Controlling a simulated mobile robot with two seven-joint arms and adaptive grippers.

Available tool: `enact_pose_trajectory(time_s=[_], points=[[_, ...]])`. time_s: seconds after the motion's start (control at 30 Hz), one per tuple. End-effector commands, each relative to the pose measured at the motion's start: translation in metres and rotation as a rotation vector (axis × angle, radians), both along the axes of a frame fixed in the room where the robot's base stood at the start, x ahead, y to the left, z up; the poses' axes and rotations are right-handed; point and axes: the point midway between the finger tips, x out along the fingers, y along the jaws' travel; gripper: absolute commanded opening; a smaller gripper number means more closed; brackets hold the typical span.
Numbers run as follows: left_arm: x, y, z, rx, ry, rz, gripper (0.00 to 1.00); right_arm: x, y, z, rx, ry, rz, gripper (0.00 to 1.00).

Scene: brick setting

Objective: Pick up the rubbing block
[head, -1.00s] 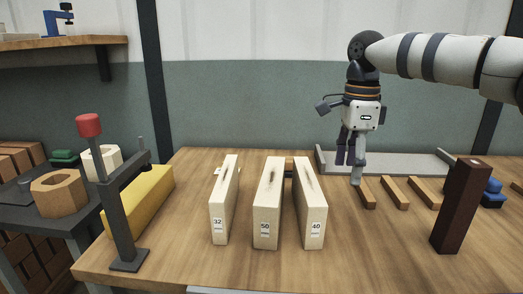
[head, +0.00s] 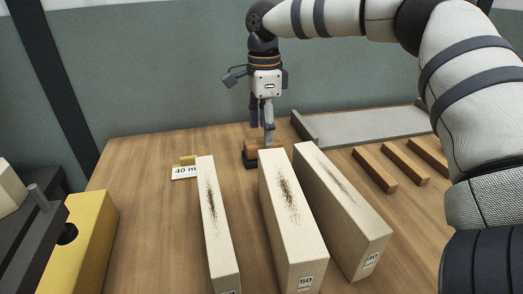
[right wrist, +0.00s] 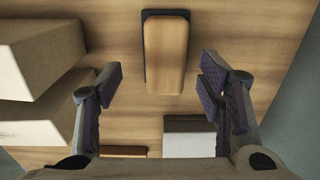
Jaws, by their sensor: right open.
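The rubbing block, a small wooden block on a dark base (head: 251,156), lies on the table behind the pale blocks. In the right wrist view the rubbing block (right wrist: 167,55) shows whole, with its dark edge around the far end and left side. My right gripper (head: 263,133) points down over it, partly hiding it in the head view. In the right wrist view my right gripper (right wrist: 161,78) is open, one finger on each side of the block's line, with visible gaps and nothing held. My left gripper is not in view.
Three tall pale blocks, left (head: 219,235), middle (head: 291,220) and right (head: 345,210), stand in front. A grey tray (head: 365,127) and wooden strips (head: 375,170) lie right. A yellow bar (head: 85,235) is at far left.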

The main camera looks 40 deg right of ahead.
Motion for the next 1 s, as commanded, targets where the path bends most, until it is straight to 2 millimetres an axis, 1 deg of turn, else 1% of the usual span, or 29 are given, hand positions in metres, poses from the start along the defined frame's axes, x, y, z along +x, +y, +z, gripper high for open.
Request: enact_pose_trajectory(time_s=[0.1,0.2,0.3,0.5,0.67,0.7,0.77,0.8,1.0], points=[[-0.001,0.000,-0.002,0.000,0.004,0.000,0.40,0.002,-0.004,-0.025,-0.001,0.005,-0.001,0.62],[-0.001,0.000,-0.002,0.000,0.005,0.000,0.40,0.003,-0.004,-0.042,0.000,0.004,-0.001,0.62],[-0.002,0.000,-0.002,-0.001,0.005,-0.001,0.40,0.003,-0.004,-0.049,0.000,0.000,0.000,0.62],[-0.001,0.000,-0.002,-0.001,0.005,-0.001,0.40,0.003,-0.004,-0.049,0.000,-0.002,0.000,0.62],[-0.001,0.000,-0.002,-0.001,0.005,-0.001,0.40,0.003,-0.004,-0.049,-0.001,-0.002,0.000,0.25],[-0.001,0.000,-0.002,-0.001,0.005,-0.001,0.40,0.003,-0.004,-0.049,-0.001,-0.002,0.000,0.16],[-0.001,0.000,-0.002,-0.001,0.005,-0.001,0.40,0.003,-0.004,-0.049,0.000,-0.001,0.000,0.03],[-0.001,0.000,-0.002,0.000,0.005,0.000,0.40,0.003,-0.004,-0.049,0.000,-0.001,0.000,0.00],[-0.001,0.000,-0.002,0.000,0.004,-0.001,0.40,0.004,-0.004,-0.047,0.000,-0.002,0.000,0.00]])
